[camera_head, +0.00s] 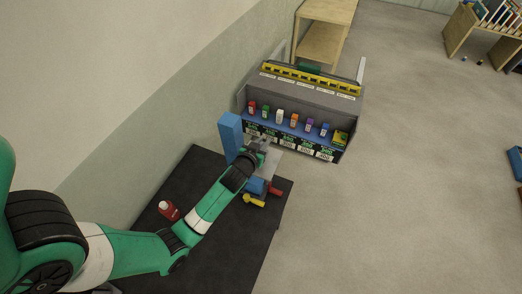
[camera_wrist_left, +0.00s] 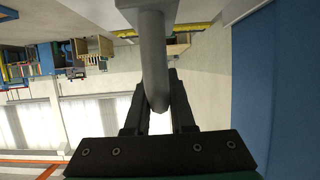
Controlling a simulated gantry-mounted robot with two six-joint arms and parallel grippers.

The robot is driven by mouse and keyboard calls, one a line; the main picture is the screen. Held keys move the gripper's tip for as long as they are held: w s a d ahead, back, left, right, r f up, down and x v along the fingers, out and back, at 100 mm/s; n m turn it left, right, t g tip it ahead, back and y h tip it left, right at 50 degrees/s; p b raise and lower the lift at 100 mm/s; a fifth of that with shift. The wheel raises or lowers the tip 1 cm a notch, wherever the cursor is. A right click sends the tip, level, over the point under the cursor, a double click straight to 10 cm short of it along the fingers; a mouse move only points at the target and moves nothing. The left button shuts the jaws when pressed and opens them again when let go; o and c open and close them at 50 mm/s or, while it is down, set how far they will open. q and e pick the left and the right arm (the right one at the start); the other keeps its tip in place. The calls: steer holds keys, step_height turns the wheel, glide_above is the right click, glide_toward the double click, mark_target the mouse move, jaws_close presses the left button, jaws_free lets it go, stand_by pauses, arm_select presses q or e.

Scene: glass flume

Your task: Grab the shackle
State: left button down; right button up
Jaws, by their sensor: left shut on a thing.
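My left gripper (camera_head: 259,150) is beside the upper part of a blue upright block (camera_head: 230,134), in front of the shelf unit. In the left wrist view, its two black fingers are shut on a rounded grey metal bar (camera_wrist_left: 153,50), which I take to be the shackle. The bar runs between the fingers and widens into a crosspiece at the top of the picture. Its far end is cut off there. In the head view the gripper mostly hides it. My right gripper is not in view.
A grey shelf unit (camera_head: 308,92) with several small coloured items stands just beyond the gripper. Blue, red and yellow pieces (camera_head: 255,186) lie below it. A red bottle (camera_head: 169,210) stands on the black mat (camera_head: 240,235).

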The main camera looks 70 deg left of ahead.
arm_select(q)
steer(key=shift+r, duration=0.15)
step_height(320, 180, up, 3)
steer(key=shift+r, duration=0.15)
steer(key=s+d+r, duration=0.1)
steer(key=r+p, duration=0.1)
steer(key=r, duration=0.1)
steer(key=s+d+r, duration=0.1)
steer(key=shift+s+d+r, duration=0.25)
steer(key=shift+s+d, duration=0.1)
steer(key=p+v, duration=0.8)
steer(key=v, duration=0.3)
steer(key=shift+r, duration=0.4)
